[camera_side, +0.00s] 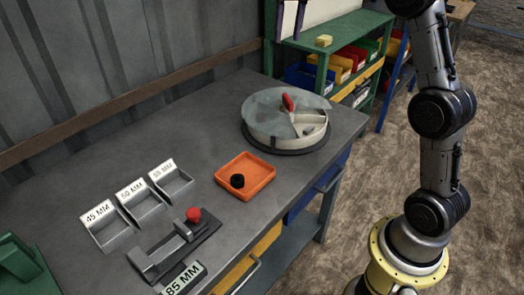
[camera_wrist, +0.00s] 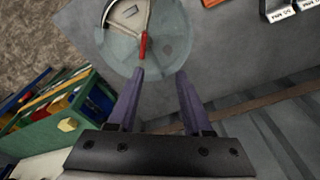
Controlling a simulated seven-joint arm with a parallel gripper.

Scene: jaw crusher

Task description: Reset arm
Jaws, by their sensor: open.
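My gripper (camera_wrist: 160,74) is open and empty in the wrist view, its two purple fingers spread apart. A round container (camera_side: 262,135) with a clear lid and a red handle (camera_side: 288,102) stands on the grey table. The lid (camera_wrist: 166,50) and red handle (camera_wrist: 143,46) also show ahead of the fingers in the wrist view. The fingers hold nothing.
An orange tray (camera_side: 262,167) holds a black round thing (camera_side: 237,181). Three labelled bins (camera_side: 146,210) and a device with a red knob (camera_side: 194,214) stand at the left and front. A green shelf (camera_side: 340,42) with coloured bins stands behind.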

